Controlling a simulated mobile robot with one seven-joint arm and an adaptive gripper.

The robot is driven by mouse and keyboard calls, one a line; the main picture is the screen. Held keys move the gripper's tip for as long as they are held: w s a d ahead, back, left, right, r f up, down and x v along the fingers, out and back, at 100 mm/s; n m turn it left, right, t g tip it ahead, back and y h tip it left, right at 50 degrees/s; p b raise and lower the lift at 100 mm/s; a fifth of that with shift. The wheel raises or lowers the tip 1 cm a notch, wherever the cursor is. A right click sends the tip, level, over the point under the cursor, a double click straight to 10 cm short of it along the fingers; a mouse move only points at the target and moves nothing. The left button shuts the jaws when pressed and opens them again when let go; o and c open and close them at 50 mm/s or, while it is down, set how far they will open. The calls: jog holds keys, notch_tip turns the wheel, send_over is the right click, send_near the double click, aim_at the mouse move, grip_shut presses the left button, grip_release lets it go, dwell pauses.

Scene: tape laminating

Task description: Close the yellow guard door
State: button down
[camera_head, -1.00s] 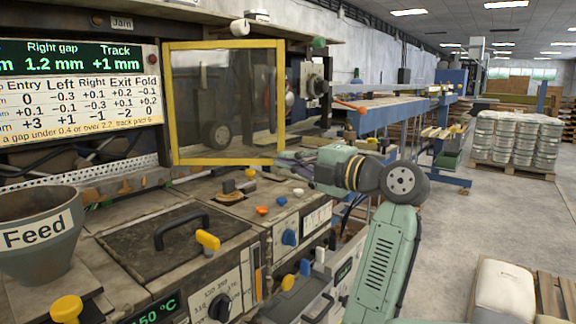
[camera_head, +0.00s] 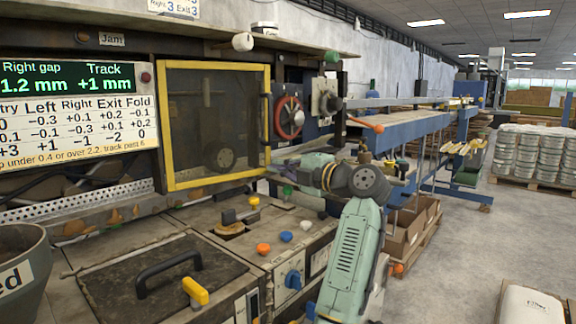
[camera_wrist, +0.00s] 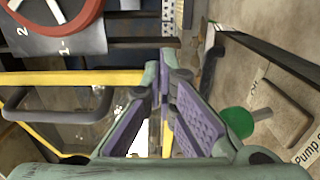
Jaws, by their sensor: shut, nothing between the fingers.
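The yellow guard door (camera_head: 217,182), a yellow frame around a clear pane, stands over the dark recess right of the screen in the head view. It looks nearly in line with the machine front; I cannot tell if it is fully closed. A dark bar handle (camera_head: 265,122) is on its right edge. My gripper (camera_head: 275,167) is at the door's lower right corner. In the wrist view, my gripper (camera_wrist: 166,58) is shut and empty, with the yellow frame bar (camera_wrist: 70,78) and handle (camera_wrist: 60,105) on its left. Whether it touches the frame is unclear.
A red handwheel (camera_head: 289,118) is just right of the door. Below are a lid with a black handle (camera_head: 168,270), several coloured knobs (camera_head: 264,249) and a green knob (camera_wrist: 238,122) close to my gripper. A feed hopper (camera_head: 22,265) stands at lower left.

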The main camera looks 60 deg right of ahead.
jog(key=shift+d+x, duration=0.25)
jog(key=shift+x, duration=0.9)
jog(key=shift+s, duration=0.1)
jog(key=v, duration=1.2)
jog(key=shift+f, duration=0.1)
